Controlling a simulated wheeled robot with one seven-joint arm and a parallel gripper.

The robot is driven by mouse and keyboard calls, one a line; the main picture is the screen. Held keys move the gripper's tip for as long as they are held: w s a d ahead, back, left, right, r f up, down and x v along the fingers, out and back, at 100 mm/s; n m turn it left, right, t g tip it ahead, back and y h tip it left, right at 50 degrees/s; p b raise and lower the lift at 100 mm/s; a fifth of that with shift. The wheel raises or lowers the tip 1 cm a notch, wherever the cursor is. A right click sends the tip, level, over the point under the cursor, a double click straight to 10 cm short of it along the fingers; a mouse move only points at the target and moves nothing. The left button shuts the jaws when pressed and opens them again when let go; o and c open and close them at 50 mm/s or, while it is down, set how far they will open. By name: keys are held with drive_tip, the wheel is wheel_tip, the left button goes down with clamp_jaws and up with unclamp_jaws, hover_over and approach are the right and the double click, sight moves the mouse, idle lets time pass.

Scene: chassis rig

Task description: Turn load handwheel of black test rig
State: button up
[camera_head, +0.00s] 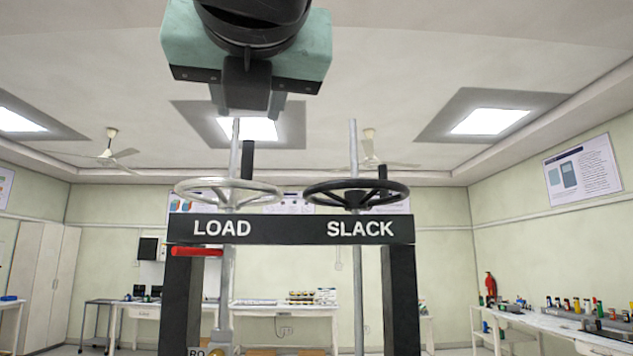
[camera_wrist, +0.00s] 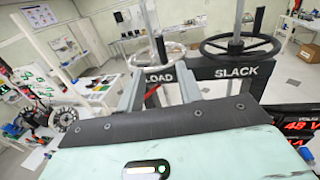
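The black test rig (camera_head: 290,231) stands ahead, its top beam lettered LOAD on the left and SLACK on the right. The load handwheel (camera_head: 205,205) is silver-grey and lies flat above the LOAD label, around a vertical threaded rod, with an upright black handle (camera_head: 247,160) on its rim. The slack handwheel (camera_head: 356,193) is black with a similar handle. My gripper (camera_head: 248,113) is above the load handwheel in the head view, with its two grey fingers apart and nothing seen between them. In the wrist view the open fingers (camera_wrist: 159,80) point toward the LOAD end, apart from the handle.
A red bar (camera_head: 197,252) sticks out below the beam at left. Benches with equipment (camera_head: 560,322) line the right and back walls. In the wrist view a red digital display (camera_wrist: 300,124) is at right and a cluttered bench (camera_wrist: 60,50) at left.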

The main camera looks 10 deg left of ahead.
drive_tip(key=shift+v, duration=1.35)
drive_tip(key=w+d+f+m+g+h+b, duration=0.1)
drive_tip(key=w+d+f+m+g+h, duration=0.2)
drive_tip(key=f, duration=0.7)
drive_tip(key=w+d+f+m+g, duration=0.15)
drive_tip(key=f+m, duration=0.25)
drive_tip(key=f, duration=0.7)
drive_tip(key=w+d+f+m+g+h+b, duration=0.1)
drive_tip(key=w+d+f+m+g+h, duration=0.2)
drive_tip(key=f, duration=0.7)
drive_tip(key=s+d+f+m+g+b, duration=0.1)
drive_tip(key=s+d+f+m+g, duration=0.3)
drive_tip(key=d+f+m, duration=0.5)
drive_tip(key=s+d+f+m+g, duration=0.5)
drive_tip(key=s+d+f+m, duration=0.2)
drive_tip(key=f+m, duration=0.7)
wheel_tip(320, 180, down, 3)
drive_tip(key=shift+s+d+r+h+b, duration=0.15)
drive_tip(key=shift+s+d+h+b, duration=0.2)
drive_tip(key=shift+d, duration=0.9)
drive_tip(key=shift+w+a, duration=0.1)
